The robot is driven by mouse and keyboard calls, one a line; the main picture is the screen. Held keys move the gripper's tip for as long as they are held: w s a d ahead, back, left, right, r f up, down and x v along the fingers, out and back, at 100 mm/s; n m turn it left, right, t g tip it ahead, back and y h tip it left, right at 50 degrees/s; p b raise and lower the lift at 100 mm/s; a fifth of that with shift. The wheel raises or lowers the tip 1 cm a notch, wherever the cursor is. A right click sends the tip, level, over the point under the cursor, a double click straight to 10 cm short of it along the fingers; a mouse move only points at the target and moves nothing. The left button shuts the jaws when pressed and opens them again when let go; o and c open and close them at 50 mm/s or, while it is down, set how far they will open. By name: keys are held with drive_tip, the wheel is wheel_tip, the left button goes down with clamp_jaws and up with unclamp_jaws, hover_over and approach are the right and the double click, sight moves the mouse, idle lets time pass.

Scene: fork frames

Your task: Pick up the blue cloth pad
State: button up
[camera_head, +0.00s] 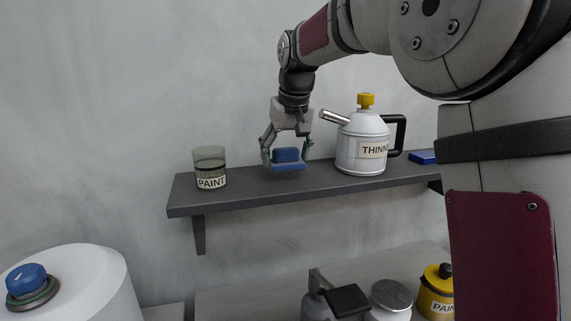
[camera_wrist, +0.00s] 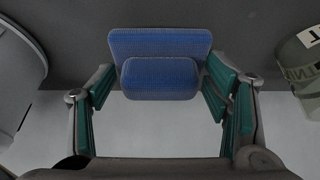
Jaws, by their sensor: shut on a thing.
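The blue cloth pad (camera_head: 288,166) is at the shelf between the paint jar and the thinner can. It has a wide flat base and a smaller raised block on top. My gripper (camera_head: 287,155) points down over it, shut on the pad with one finger at each side. In the wrist view the pad (camera_wrist: 160,44) sits between the green-lined fingers of my gripper (camera_wrist: 160,85). Whether the pad's underside touches the shelf, I cannot tell.
The dark grey shelf (camera_head: 240,194) also holds a paint jar (camera_head: 209,168) on the left, a white thinner can (camera_head: 361,147) close on the right, and another blue item (camera_head: 422,157) farther right. A yellow paint pot (camera_head: 437,291) stands below.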

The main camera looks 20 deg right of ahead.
drive_tip(key=shift+s+r, duration=0.15)
drive_tip(key=shift+r, duration=0.3)
drive_tip(key=s+a+r+b, duration=0.1)
drive_tip(key=s+a, duration=0.2)
drive_tip(key=s, duration=1.2)
drive_tip(key=shift+s+r+b, duration=0.2)
drive_tip(key=shift+s+b, duration=0.05)
drive_tip(key=shift+b, duration=0.05)
